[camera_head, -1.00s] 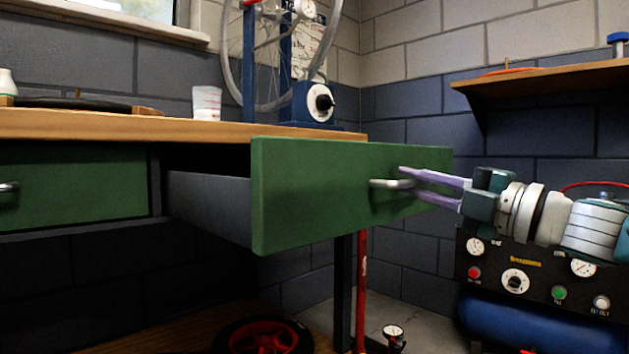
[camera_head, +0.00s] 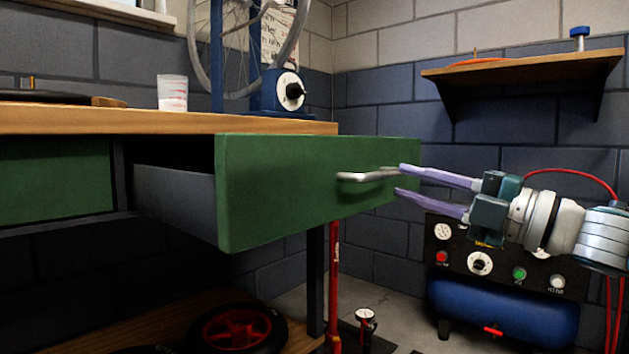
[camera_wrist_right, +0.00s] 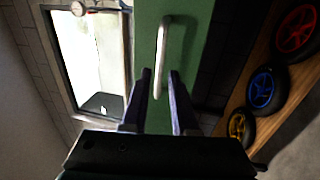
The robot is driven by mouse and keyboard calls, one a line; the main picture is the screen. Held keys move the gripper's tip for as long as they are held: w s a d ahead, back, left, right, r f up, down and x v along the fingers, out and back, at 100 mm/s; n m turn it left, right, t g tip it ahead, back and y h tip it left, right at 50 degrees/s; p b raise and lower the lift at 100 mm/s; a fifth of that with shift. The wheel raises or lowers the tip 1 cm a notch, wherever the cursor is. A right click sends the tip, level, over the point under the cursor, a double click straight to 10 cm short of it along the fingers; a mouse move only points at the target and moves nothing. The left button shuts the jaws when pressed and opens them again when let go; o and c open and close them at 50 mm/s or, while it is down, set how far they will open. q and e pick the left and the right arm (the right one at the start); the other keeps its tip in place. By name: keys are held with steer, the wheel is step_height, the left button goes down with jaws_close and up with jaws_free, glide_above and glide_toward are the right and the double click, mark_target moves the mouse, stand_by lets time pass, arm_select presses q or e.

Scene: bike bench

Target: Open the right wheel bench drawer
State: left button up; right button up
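The right wheel bench drawer (camera_head: 285,205) has a green front and is pulled well out of the bench, its dark grey side showing. Its silver bar handle (camera_head: 362,177) is on the front face; it also shows in the right wrist view (camera_wrist_right: 160,60). My right gripper (camera_head: 402,180) is open, with its two purple fingers apart just off the handle's right end. In the right wrist view the fingertips (camera_wrist_right: 160,72) stand either side of the handle's near end, with gaps and no visible grip. My left gripper is not in view.
The wooden bench top (camera_head: 150,122) carries a white cup (camera_head: 172,93) and a blue wheel stand (camera_head: 277,92). A blue compressor (camera_head: 500,308) stands behind my right arm. A wall shelf (camera_head: 530,75) is above. Wheels (camera_wrist_right: 262,90) lie on a lower wooden shelf.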

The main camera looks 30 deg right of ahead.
steer(key=p+v, duration=0.1)
steer(key=v, duration=0.3)
steer(key=shift+s+d, duration=0.1)
steer(key=shift+s, duration=0.15)
steer(key=s+a+r+m+g+h+p, duration=0.2)
steer(key=r+m+h+p, duration=0.4)
steer(key=p, duration=0.7)
steer(key=s+a+r+m+g+h+p, duration=0.1)
steer(key=a+r+m+g+h+p, duration=0.15)
steer(key=r+m+p, duration=0.75)
steer(key=s+a+r+m+g+p, duration=0.2)
steer(key=s+a+r+g+p, duration=0.6)
steer(key=p, duration=0.9)
steer(key=s+a+r+m+g+p, duration=0.3)
steer(key=s+a+r+p, duration=0.2)
steer(key=s+r+p, duration=0.9)
step_height(320, 180, up, 30)
steer(key=p, duration=3.5)
steer(key=shift+w+y+p, duration=0.35)
steer(key=shift+w+y, duration=0.05)
steer(key=shift+y, duration=0.05)
